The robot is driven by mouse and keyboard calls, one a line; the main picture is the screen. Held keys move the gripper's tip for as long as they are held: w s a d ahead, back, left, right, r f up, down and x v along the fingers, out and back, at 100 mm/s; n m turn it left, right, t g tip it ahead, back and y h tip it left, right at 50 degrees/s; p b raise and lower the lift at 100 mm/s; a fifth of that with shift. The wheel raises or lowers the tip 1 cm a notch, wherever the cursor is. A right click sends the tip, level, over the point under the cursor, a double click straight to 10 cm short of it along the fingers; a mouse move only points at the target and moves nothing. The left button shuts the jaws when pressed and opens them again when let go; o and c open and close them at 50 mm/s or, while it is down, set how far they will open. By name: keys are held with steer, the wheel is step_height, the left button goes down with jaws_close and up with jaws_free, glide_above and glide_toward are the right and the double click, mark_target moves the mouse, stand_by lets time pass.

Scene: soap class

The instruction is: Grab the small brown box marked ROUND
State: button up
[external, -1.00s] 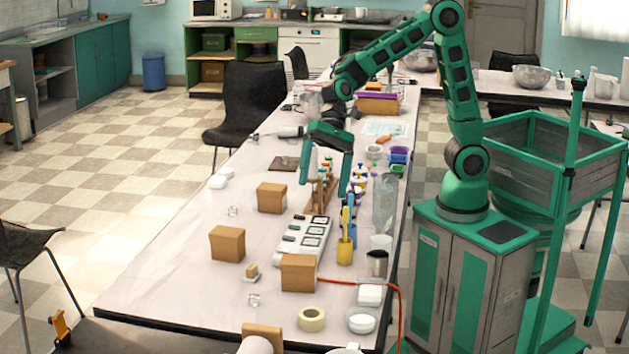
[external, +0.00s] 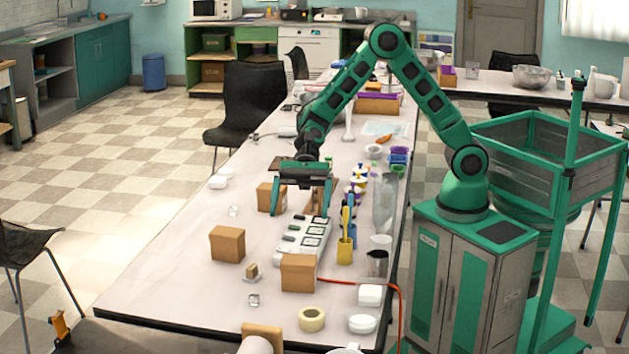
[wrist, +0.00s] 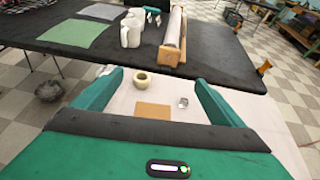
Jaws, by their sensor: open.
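Three small brown boxes stand on the white table in the external view: one at the back left (external: 268,198), one at the middle left (external: 227,244), and one near the front (external: 298,273). I cannot read any marking on them. My gripper (external: 301,208) points down, open and empty, above the table; its left finger overlaps the back box in the picture. In the wrist view, a flat brown box top (wrist: 153,110) shows between the spread fingers of my gripper (wrist: 158,88), apart from both.
A white power strip (external: 308,238), a yellow cup of tools (external: 345,248) and a wooden rack (external: 318,196) crowd the middle. A tape roll (external: 311,319), a clear cube (external: 254,300) and a small tan block (external: 251,271) lie near the front. The table's left front is clear.

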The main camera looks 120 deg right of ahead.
glide_toward(297, 276)
steer(key=x, duration=0.3)
steer(key=shift+w+a+f, duration=0.1)
steer(key=shift+a, duration=0.05)
steer(key=shift+x, duration=3.7)
steer(key=c, duration=1.2)
